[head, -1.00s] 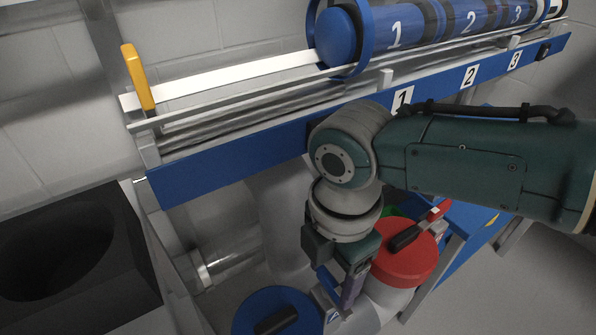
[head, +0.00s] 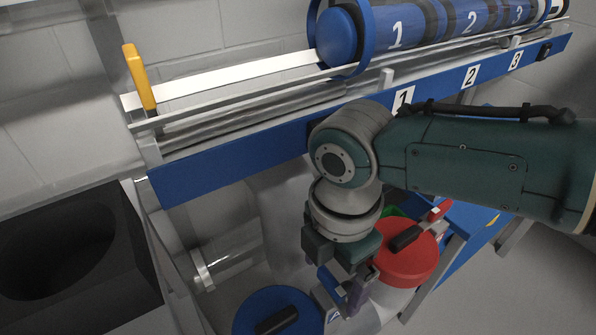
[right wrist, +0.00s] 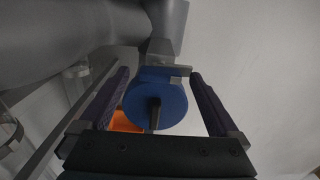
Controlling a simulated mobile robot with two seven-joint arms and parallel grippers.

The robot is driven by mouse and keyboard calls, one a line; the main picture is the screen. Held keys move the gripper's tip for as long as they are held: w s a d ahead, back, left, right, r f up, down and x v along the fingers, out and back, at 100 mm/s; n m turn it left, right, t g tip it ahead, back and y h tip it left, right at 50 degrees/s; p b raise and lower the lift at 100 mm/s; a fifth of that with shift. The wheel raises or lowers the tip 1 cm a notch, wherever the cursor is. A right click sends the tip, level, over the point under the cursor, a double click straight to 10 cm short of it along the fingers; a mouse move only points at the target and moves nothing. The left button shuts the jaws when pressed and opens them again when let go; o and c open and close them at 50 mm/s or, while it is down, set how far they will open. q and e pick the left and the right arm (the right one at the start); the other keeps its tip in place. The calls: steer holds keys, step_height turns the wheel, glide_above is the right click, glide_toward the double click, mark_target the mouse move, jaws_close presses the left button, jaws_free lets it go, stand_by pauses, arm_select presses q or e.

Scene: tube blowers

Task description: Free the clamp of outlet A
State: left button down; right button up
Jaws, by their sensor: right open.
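The blue round lid (head: 275,312) with a black handle (head: 277,320) is at the bottom of the head view, cut by the edge. A pale plate (head: 333,314) with a partly hidden mark stands right of it. My right gripper (head: 345,293) points down just right of the lid. In the right wrist view my right gripper (right wrist: 158,105) is open, its two purple fingers apart. The blue lid (right wrist: 170,112) shows between them, with a grey clamp-like bracket (right wrist: 180,71) at its upper edge. Whether a finger touches the clamp I cannot tell. My left gripper is out of view.
A red-lidded outlet (head: 415,265) with a red-tipped clamp stands close right of the gripper. A blue rail (head: 230,162) and numbered blue tube (head: 395,35) lie above. A dark bin (head: 120,270) is at left. An orange patch (right wrist: 122,122) shows in the right wrist view.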

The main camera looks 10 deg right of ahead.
mark_target(332, 279)
steer(key=shift+r, duration=0.1)
step_height(332, 279, up, 10)
steer(key=p, duration=0.5)
steer(key=shift+p, duration=0.4)
